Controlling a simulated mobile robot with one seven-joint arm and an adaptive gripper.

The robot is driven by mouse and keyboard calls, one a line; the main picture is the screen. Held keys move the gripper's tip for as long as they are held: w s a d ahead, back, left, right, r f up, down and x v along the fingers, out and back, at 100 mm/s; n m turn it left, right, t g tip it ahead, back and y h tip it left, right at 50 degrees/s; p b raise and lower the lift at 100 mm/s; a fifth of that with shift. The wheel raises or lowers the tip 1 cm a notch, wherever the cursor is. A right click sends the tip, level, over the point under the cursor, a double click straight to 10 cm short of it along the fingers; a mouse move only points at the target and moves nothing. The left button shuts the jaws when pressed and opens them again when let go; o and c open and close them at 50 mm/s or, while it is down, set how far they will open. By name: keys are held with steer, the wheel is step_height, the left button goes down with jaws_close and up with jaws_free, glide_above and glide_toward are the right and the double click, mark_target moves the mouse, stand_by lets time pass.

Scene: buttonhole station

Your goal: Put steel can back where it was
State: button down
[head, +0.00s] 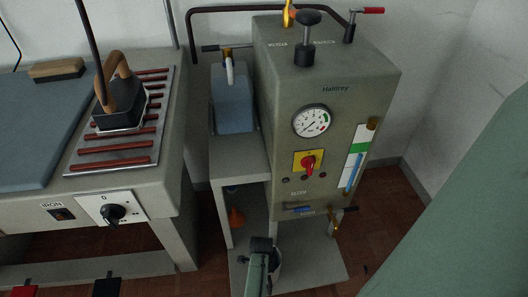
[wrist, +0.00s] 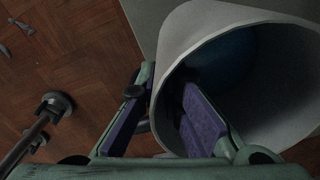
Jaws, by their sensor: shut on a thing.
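The steel can (wrist: 178,42) is a grey, open-mouthed cylinder that fills the upper right of the wrist view, its mouth turned towards the camera. My gripper (wrist: 163,88) is shut on its wall, with one finger inside the mouth and the other outside. The inside is dark with a bluish area; I cannot tell what that is. In the head view my gripper (head: 262,246) is low in the middle, over the lower shelf (head: 308,272) of the boiler stand. It hides most of the can (head: 277,262) there. I cannot tell whether the can touches the shelf.
The grey boiler cabinet (head: 340,110) with gauge and red switch stands above the shelf. A brass drain valve (head: 335,222) juts out at its lower front. The ironing table (head: 160,190) is at left. Wooden floor is open at right.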

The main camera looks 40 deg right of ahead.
steer(key=shift+w, duration=0.1)
steer(key=c, duration=2.2)
jaws_free()
steer(key=o, duration=0.4)
steer(key=shift+o, duration=0.2)
step_height(320, 180, up, 12)
steer(key=shift+p, duration=0.45)
steer(key=shift+d+r, duration=0.1)
